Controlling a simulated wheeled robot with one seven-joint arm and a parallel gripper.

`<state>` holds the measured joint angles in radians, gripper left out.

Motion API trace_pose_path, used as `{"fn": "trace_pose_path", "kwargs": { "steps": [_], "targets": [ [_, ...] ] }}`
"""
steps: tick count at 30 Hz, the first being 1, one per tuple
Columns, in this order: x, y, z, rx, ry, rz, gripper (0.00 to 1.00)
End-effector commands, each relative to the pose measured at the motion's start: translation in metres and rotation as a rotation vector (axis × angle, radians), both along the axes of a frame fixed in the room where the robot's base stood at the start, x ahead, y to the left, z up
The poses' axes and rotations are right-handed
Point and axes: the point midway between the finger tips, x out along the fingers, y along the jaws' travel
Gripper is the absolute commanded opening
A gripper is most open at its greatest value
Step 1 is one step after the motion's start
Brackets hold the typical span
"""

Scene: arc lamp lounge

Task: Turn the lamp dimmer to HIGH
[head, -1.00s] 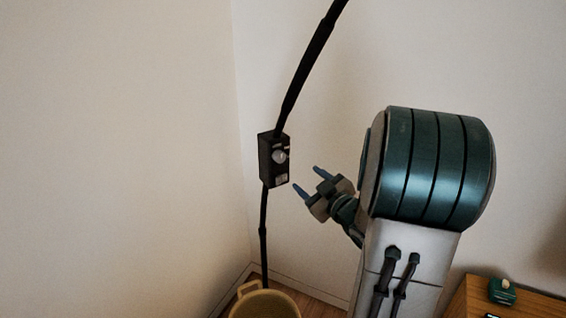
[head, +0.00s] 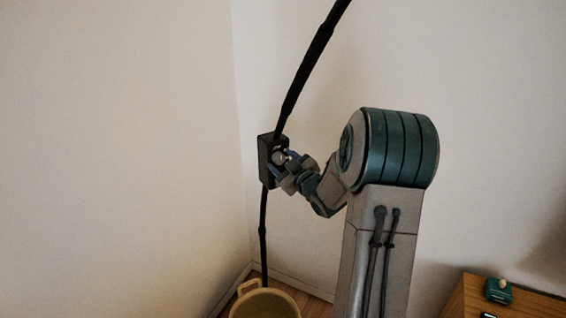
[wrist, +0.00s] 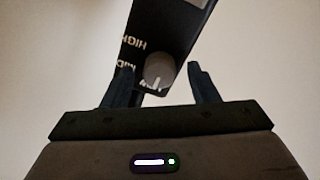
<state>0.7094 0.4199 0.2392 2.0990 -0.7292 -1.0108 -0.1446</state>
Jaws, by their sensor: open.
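The lamp dimmer is a black box (head: 266,148) on the dark lamp pole, with a round grey knob (wrist: 158,69) on its face. In the wrist view the box (wrist: 172,22) shows white lettering, with HIGH and part of MID readable. A white mark on the knob's lower edge points toward partly hidden lettering. My gripper (wrist: 160,85) is open, with one blue finger on each side of the knob and a visible gap at the right finger. In the head view my gripper (head: 281,166) is at the box's front and partly hides the knob.
A wooden cabinet (head: 520,303) at lower right holds a small green object (head: 498,290). Bare walls surround the pole.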

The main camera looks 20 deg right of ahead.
Motion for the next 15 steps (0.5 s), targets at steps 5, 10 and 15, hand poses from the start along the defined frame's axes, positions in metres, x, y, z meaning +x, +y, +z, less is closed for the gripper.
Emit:
{"fn": "trace_pose_path", "kwargs": {
  "steps": [5, 10, 15],
  "targets": [
    [-0.0003, -0.0002, 0.0, 0.0, 0.0, 0.0, 0.32],
    [-0.0004, -0.0001, -0.0002, 0.0, 0.0, 0.0, 0.09],
    [-0.0004, -0.0001, -0.0002, 0.011, 0.002, 0.0, 0.09]
  ]
}}
